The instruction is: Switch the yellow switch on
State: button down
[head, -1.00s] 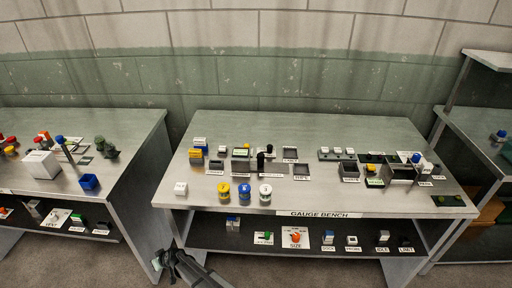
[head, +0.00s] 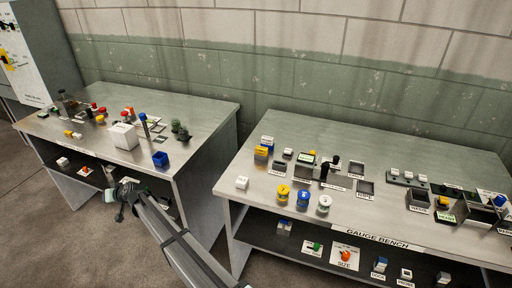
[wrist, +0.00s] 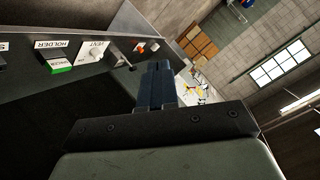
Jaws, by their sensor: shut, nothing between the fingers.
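My gripper (head: 120,204) is in front of the left table's lower shelf, at its right part, in the head view. In the wrist view its dark fingers (wrist: 155,84) are together and empty, apart from the shelf things. No yellow switch can be told for sure. Two small yellow pieces (head: 72,134) lie near the front edge of the left table top, too small to identify. On the lower shelf, a white plate with an orange knob (head: 85,171) shows; the wrist view has a green-and-white block (wrist: 60,65) and a small orange part (wrist: 141,47).
The left table (head: 205,118) carries a white box (head: 124,136) and a blue bin (head: 160,159) on top. The gauge bench (head: 240,205) stands at the right with several cans, blocks and trays. A floor gap lies between them.

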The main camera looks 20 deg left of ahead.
jog(key=w+d+r, duration=0.3)
jog(key=w+r, duration=0.4)
jog(key=r, duration=0.4)
jog(key=shift+m+h, duration=0.3)
jog(key=shift+h, duration=0.2)
jog(key=w+d, duration=0.3)
jog(key=w+d+r, duration=0.1)
jog(key=w+d, duration=0.2)
jog(key=w, duration=0.1)
jog(key=w+d+r, duration=0.1)
jog(key=w+d, duration=0.3)
jog(key=shift+w+r, duration=0.1)
jog(key=shift+r, duration=0.05)
jog(key=w+d+r+m+t+h, duration=0.1)
jog(key=w+d, duration=0.7)
jog(key=d, duration=0.6)
jog(key=w+d+m+t+h, duration=0.1)
jog(key=w+d, duration=0.7)
jog(key=d, duration=0.5)
jog(key=w+d+r+m+h, duration=0.1)
jog(key=w+d, duration=0.7)
jog(key=d, duration=0.6)
jog(key=w+d+r+m+t+h, duration=0.1)
jog(key=w+d+m, duration=0.1)
jog(key=d, duration=2.4)
jog(key=shift+w+d, duration=0.2)
jog(key=shift+d, duration=0.05)
jog(key=shift+a, duration=0.1)
